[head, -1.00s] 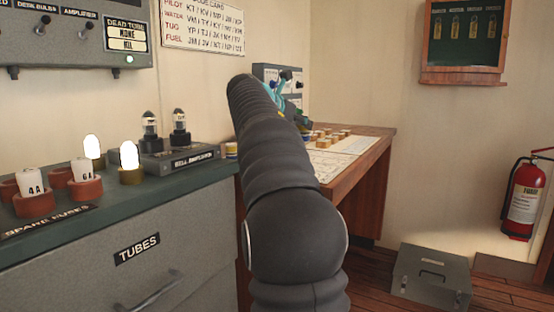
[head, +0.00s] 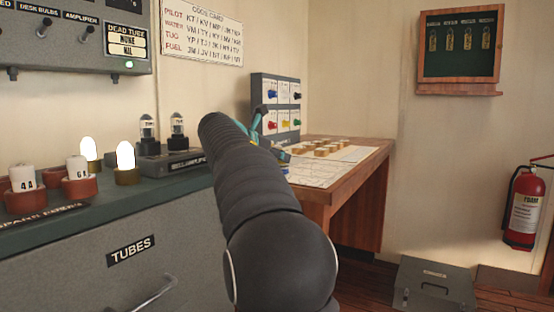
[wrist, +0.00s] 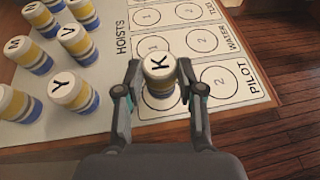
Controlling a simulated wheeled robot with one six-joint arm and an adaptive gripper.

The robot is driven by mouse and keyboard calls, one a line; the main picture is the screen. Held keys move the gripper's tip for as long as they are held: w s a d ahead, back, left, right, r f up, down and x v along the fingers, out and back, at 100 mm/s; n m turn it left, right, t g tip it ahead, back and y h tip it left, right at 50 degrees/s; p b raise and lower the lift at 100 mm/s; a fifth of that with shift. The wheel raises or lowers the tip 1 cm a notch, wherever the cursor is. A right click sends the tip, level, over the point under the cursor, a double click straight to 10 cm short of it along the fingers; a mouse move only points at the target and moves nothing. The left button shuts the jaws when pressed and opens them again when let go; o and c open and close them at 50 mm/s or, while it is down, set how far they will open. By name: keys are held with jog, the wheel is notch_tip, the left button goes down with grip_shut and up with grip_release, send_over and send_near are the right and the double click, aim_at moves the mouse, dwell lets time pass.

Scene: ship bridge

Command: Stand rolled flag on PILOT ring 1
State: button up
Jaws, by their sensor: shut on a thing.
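My gripper (wrist: 158,90) is shut on a rolled flag (wrist: 160,68), a white-topped roll marked K with yellow and blue bands. It stands upright between the fingers, over the PILOT ring 1 (wrist: 145,105) on the hoist sheet (wrist: 258,88). The flag covers most of that ring; I cannot tell whether its base touches the sheet. PILOT ring 2 (wrist: 220,80) is empty to the right.
Several other rolled flags (wrist: 62,88) stand left on the sheet, with Y nearest. The wooden desk (head: 345,185) has its edge close to the PILOT row. The switch box (head: 276,105) stands behind my gripper. A green-topped cabinet (head: 100,240) with bulbs is at left.

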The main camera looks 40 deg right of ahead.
jog(key=shift+f, duration=0.1)
jog(key=o, duration=1)
jog(key=shift+a+r, duration=0.2)
jog(key=p+v, duration=0.1)
jog(key=v, duration=1)
jog(key=shift+a+r, duration=0.15)
jog(key=shift+a, duration=0.15)
jog(key=shift+s, duration=0.15)
